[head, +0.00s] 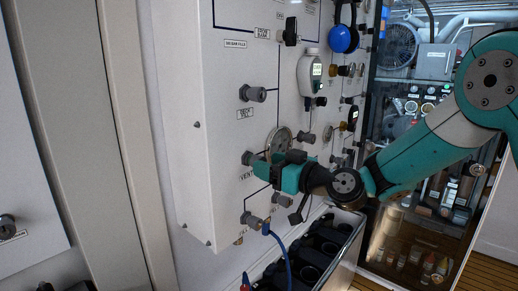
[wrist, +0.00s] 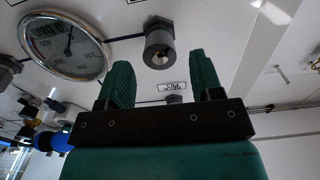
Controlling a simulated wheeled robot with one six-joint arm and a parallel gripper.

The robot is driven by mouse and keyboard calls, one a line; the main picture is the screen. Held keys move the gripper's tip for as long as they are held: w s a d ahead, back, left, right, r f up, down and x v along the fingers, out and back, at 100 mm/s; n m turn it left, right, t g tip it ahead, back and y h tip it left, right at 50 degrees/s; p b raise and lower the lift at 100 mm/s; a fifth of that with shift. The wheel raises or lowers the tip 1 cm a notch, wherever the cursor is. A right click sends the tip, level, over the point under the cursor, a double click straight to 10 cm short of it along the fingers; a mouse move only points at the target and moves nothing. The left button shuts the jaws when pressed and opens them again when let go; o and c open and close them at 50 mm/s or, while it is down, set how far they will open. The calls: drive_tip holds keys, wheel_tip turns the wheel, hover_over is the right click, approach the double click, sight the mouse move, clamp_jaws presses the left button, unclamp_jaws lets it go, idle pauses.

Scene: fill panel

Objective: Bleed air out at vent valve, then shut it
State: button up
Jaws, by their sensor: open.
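The vent valve (head: 247,158) is a short grey round knob low on the white panel (head: 221,87), above a label starting "VENT". My gripper (head: 262,162) reaches in from the right, its teal fingers close to the knob and partly covering it and its label. In the wrist view my gripper (wrist: 163,75) is open, with nothing between its two fingers. A dark grey round fitting (wrist: 159,45), which looks like the vent knob, shows past the fingertips, roughly in line with the gap. Whether a finger touches it I cannot tell.
A round gauge (head: 280,141) sits right of the vent knob, also large in the wrist view (wrist: 64,46). Another grey knob (head: 255,94) is above, and one (head: 250,219) below with a blue hose (head: 286,255) nearby. A dark rack (head: 338,230) stands under the panel.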

drive_tip(key=shift+p+x, duration=0.6)
drive_tip(key=shift+x, duration=1.25)
drive_tip(key=c, duration=0.9)
